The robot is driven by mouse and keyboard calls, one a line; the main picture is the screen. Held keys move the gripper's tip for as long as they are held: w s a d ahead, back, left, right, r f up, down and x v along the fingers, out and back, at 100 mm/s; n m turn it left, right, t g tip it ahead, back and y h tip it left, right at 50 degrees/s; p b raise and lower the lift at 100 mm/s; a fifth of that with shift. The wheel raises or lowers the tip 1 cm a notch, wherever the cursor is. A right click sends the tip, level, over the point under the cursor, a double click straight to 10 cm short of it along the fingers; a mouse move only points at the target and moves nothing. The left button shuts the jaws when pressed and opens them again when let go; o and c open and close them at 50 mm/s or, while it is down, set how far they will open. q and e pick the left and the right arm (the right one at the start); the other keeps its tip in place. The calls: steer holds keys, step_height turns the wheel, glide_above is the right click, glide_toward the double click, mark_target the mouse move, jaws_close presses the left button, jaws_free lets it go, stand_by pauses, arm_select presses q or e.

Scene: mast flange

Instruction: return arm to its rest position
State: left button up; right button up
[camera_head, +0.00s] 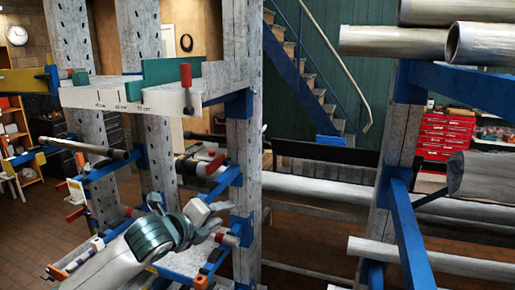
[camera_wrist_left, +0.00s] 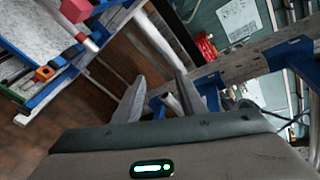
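My left arm comes in from the lower left in the head view, and its gripper (camera_head: 222,222) is in front of the rack's blue-bracketed shelves, near the grey upright. In the left wrist view the two grey fingers of my left gripper (camera_wrist_left: 159,82) stand apart with a clear gap, and nothing is held between them. In the head view the fingers are small and overlap the shelf clutter behind. My right arm and right gripper do not show in either view.
A grey upright (camera_head: 243,150) stands just behind my left gripper. A shelf (camera_head: 160,92) with red and green parts is above it. Blue bracket arms (camera_head: 408,235) and metal pipes (camera_head: 440,262) reach out at the right. The brick floor (camera_head: 25,230) at the left is partly clear.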

arm_select(q)
steer(key=s+a+f+n+g+y, duration=0.1)
steer(key=s+f+n+g, duration=0.1)
steer(key=s+f+n, duration=0.8)
steer(key=s+a+f+n+g+y, duration=0.15)
steer(key=s+f+n, duration=0.25)
steer(key=s+f, duration=0.75)
steer(key=s+a+f+n+g+y, duration=0.1)
steer(key=s+a+f+n+g, duration=0.15)
steer(key=s+f+n, duration=0.4)
steer(key=s+a+f+n+g+y, duration=0.15)
steer(key=s+a+f, duration=0.25)
steer(key=s, duration=0.6)
steer(key=s+a+f+n+g+y, duration=0.1)
steer(key=s+a+f+n, duration=0.2)
steer(key=s+f+n, duration=0.35)
steer(key=s+f+m+g+b, duration=0.3)
steer(key=f+b, duration=0.6)
steer(key=f, duration=2.7)
steer(key=s+a+f+b, duration=0.1)
steer(key=s+f+b, duration=0.2)
steer(key=s+f, duration=0.6)
steer(key=s+a+f+n+b, duration=0.1)
steer(key=s+a+f+b, duration=0.1)
steer(key=s+f, duration=0.7)
step_height(320, 180, down, 6)
steer(key=shift+s+a+b, duration=0.15)
steer(key=shift+a+b, duration=0.1)
steer(key=shift+b, duration=0.6)
